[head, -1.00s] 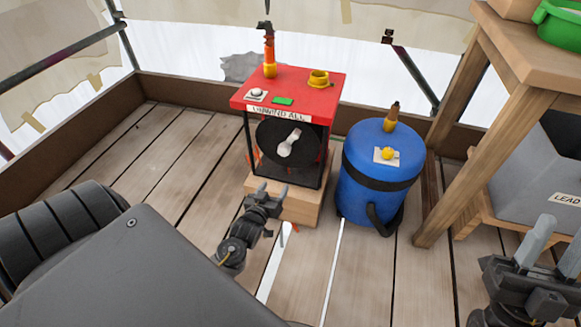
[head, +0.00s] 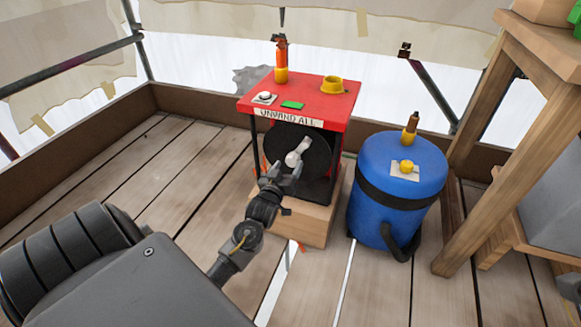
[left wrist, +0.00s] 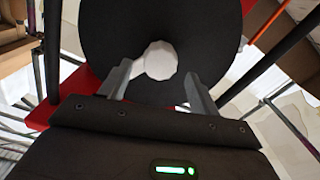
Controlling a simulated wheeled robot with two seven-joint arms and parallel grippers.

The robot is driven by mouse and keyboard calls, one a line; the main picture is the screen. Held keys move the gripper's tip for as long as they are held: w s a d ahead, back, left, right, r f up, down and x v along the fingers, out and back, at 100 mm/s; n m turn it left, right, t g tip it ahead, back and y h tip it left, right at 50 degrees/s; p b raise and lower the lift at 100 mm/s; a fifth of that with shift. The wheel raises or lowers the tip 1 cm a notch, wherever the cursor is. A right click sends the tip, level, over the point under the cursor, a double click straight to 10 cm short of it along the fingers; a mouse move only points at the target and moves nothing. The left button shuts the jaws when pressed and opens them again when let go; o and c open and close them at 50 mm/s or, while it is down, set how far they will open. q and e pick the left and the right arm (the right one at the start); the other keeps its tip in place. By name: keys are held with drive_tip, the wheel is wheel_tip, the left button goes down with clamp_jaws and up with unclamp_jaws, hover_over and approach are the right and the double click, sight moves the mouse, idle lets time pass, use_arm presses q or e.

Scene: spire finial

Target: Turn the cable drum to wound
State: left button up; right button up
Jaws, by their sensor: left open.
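The cable drum (head: 311,147) is a black disc inside a red-topped frame (head: 325,100) with a label that seems to read "UNWIND ALL". A pale handle (head: 297,152) sticks out from its face, slanting up to the right. In the left wrist view the drum (left wrist: 150,20) fills the top and the handle's rounded white end (left wrist: 160,60) lies between the fingers. My left gripper (head: 281,172) is open, its fingertips close to the handle; contact cannot be told. In the left wrist view the left gripper (left wrist: 160,85) has a finger on each side of the handle end.
The red top carries an orange bottle-like item (head: 281,60), a white button (head: 264,97), a green block (head: 292,105) and a yellow cup (head: 332,85). A blue barrel (head: 400,190) stands close on the right, beside a wooden table (head: 470,140). Planks at left are clear.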

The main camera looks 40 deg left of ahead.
sight(291, 162)
use_arm(q)
drive_tip(key=shift+b+x, duration=0.4)
drive_tip(key=shift+x, duration=1.15)
clamp_jaws()
drive_tip(key=shift+d, duration=0.1)
